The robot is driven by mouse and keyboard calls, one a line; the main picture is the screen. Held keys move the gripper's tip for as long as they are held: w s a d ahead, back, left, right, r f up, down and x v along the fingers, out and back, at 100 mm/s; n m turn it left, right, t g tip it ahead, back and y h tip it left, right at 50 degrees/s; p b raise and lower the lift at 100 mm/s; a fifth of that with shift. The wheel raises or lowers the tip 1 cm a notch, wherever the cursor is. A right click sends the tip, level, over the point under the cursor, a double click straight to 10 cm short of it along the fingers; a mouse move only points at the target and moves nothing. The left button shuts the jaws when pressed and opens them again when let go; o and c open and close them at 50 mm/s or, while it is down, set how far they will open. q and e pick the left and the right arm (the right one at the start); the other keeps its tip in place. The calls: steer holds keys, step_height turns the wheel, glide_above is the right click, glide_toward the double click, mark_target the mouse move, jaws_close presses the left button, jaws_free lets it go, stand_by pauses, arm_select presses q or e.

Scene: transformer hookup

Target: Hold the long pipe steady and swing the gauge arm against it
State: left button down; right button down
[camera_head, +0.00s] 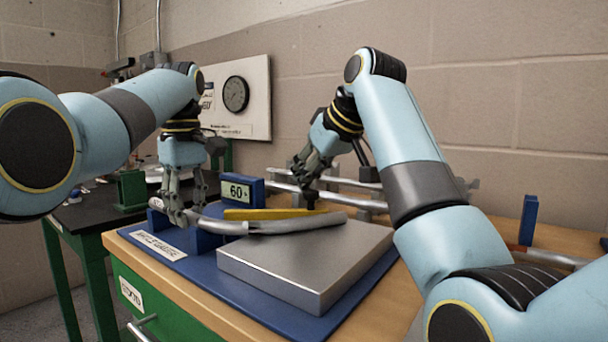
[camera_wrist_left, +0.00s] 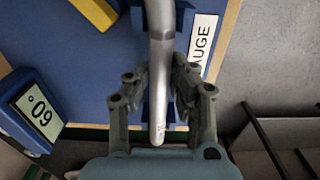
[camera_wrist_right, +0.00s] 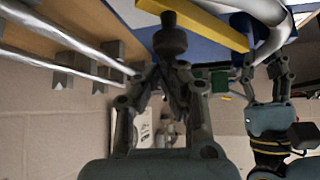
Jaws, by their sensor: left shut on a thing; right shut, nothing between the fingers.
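The long grey pipe (camera_head: 300,224) lies over the angle gauge, its right part above the metal block (camera_head: 290,262). My left gripper (camera_head: 186,218) is shut on its left end; the pipe (camera_wrist_left: 158,75) runs between the fingers in the left wrist view. The yellow gauge arm (camera_head: 262,214) lies just behind the pipe; I cannot tell whether they touch. A dark knob (camera_wrist_right: 170,38) stands near the arm's end. My right gripper (camera_head: 312,178) is shut and empty, its fingertips close behind the knob. The blue display (camera_head: 240,191) reads 60.
The blue gauge base (camera_head: 190,262) sits on a wooden bench top (camera_head: 95,238). Other pipes (camera_head: 350,185) rest on grey supports behind my right gripper. A wall panel with a round dial (camera_head: 236,94) is at the back. A black table stands left.

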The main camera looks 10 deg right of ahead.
steer(key=shift+w, duration=0.1)
steer(key=shift+w+a, duration=0.15)
steer(key=shift+w, duration=0.15)
steer(key=s+d+r, duration=0.1)
steer(key=s+r, duration=0.2)
steer(key=r, duration=0.5)
steer(key=shift+s+d, duration=0.15)
stand_by(0.5)
arm_select(q)
steer(key=c, duration=1.1)
jaws_free()
